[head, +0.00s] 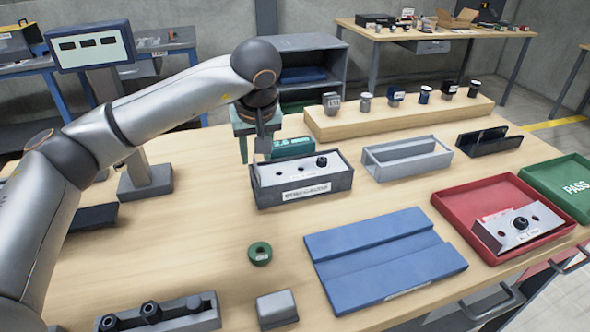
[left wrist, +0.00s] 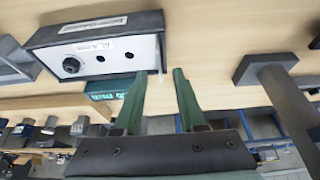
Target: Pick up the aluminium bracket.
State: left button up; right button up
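A silver-grey bracket (head: 300,170) with holes and a black knob lies in a dark grey open box (head: 303,196). In the left wrist view the bracket (left wrist: 105,58) carries a white label that seems to start with "AL". A similar bracket (head: 515,233) with a black knob lies in the red tray (head: 462,225). My left gripper (head: 254,158) is above the table at the left end of the dark box. Its green fingers (left wrist: 163,72) are apart, with nothing between them, close to the bracket's end. My right gripper is in neither view.
A green block (head: 292,147) stands behind the box. A grey holder (head: 405,160), a blue grooved mat (head: 385,258), a green ring (head: 260,253) and a green "PASS" tray (head: 560,185) are on the table. A wooden riser (head: 400,118) at the back bears several small parts.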

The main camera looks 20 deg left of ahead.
aim_at(256, 167)
pick_arm(q)
jog(key=x, duration=0.4)
jog(key=shift+d+f, duration=0.1)
grip_shut()
dwell(1.3)
